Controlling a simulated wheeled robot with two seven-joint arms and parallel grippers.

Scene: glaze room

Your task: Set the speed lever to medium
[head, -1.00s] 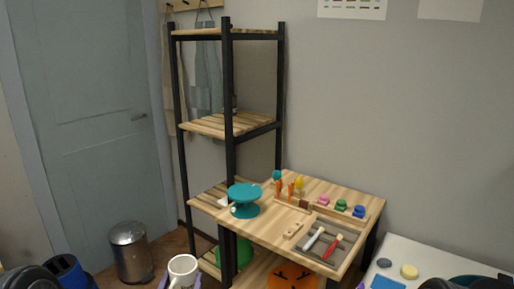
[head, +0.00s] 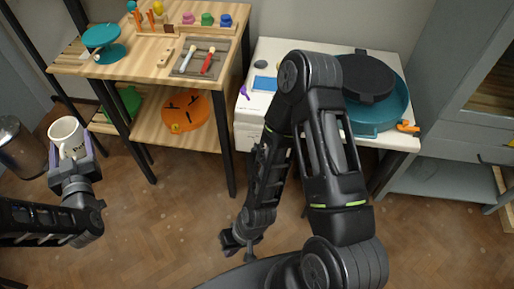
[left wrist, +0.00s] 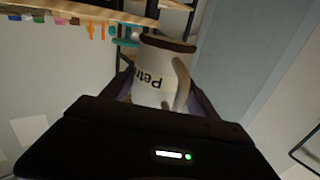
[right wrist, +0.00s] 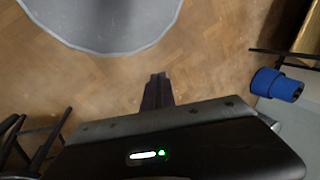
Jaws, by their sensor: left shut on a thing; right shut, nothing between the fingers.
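A white pottery wheel (head: 262,103) with a teal basin (head: 397,103) and a black round wheel head (head: 364,78) stands right of the wooden table. An orange lever (head: 407,127) sticks out at the basin's right side, and a small purple handle (head: 243,92) shows at the left edge. I cannot tell which is the speed lever or read any marks. My left gripper (head: 72,151) is shut on a white mug (head: 65,133); dark lettering on the mug (left wrist: 158,75) shows in the left wrist view. My right gripper (head: 239,243) is shut and empty, low over the floor.
My right arm hides part of the wheel's top. A wooden table (head: 140,71) at the left holds tools and a teal stand (head: 103,42). A grey cabinet (head: 445,150) stands at the right. The floor in front is clear.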

